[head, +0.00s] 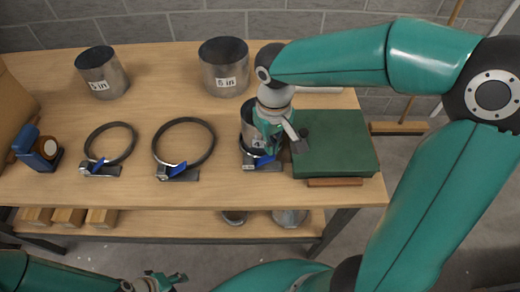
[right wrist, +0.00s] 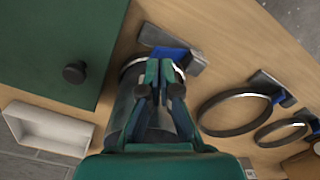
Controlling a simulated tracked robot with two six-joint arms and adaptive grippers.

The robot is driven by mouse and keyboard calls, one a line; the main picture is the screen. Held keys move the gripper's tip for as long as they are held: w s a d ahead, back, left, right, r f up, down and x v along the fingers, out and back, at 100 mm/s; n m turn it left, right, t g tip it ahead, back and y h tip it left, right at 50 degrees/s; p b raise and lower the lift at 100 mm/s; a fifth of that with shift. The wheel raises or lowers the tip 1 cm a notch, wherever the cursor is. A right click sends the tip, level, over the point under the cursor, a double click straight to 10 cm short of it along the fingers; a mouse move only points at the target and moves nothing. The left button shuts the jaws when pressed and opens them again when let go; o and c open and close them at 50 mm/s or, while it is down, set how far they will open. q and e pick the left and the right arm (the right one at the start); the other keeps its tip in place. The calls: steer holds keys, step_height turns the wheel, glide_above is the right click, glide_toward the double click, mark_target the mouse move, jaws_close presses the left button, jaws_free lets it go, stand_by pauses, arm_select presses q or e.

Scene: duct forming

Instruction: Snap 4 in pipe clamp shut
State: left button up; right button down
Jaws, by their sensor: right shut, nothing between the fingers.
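The 4 in pipe (head: 247,117) is a short grey metal cylinder standing upright near the right of the bench. Its label is mostly hidden behind my gripper. A clamp (head: 249,166) with a blue lever (head: 263,160) is around its base. In the right wrist view the pipe (right wrist: 124,108) is partly hidden by my fingers, and the blue lever (right wrist: 172,53) lies beyond them. My right gripper (head: 272,143) is shut and empty, pointing down over the lever side; contact is unclear. My left gripper (head: 166,281) is open and empty at the bottom edge, away from the bench.
Two loose ring clamps (head: 183,148) (head: 110,146) lie on the bench to the left. A 5 in pipe (head: 102,73) and a 6 in pipe (head: 224,68) stand at the back. A green case (head: 335,145) stands close to the right of the 4 in pipe.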

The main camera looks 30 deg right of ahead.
mark_target(271, 158)
steer(key=shift+f, duration=0.15)
steer(key=shift+f+b, duration=2.25)
steer(key=shift+f, duration=0.25)
step_height(271, 158, up, 8)
steer(key=p, duration=0.6)
steer(key=shift+r+p, duration=0.15)
steer(key=shift+p, duration=0.25)
